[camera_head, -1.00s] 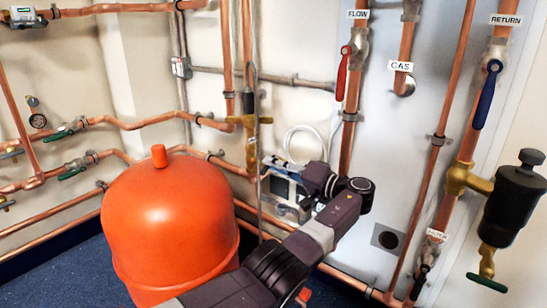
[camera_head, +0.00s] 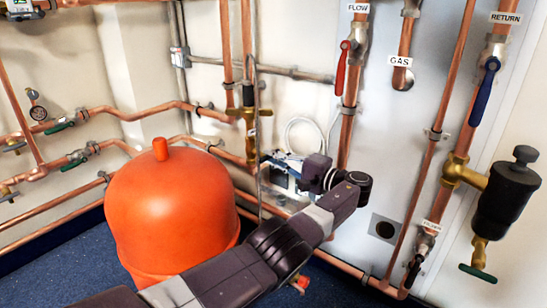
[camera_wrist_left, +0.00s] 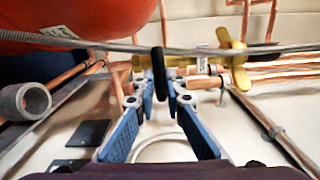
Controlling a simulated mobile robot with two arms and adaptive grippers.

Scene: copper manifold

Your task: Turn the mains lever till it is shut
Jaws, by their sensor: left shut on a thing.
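My left gripper (camera_wrist_left: 160,88) is shut on a black lever (camera_wrist_left: 160,73), which shows as a narrow dark shape between its fingertips in the wrist view. The lever stands in front of brass valve fittings (camera_wrist_left: 236,64). In the head view my left arm reaches in from the bottom, and my left gripper (camera_head: 279,172) is at the lower pipework, partly hidden by my wrist. Brass fittings (camera_head: 249,118) sit on the pipe just above it. I cannot make out the held lever in the head view. My right gripper is not in view.
A large orange vessel (camera_head: 172,215) stands left of my arm. A thin braided hose (camera_wrist_left: 100,45) crosses close to my fingers. Copper pipes line the wall, with a red lever (camera_head: 342,68) and a blue lever (camera_head: 485,92) on the right.

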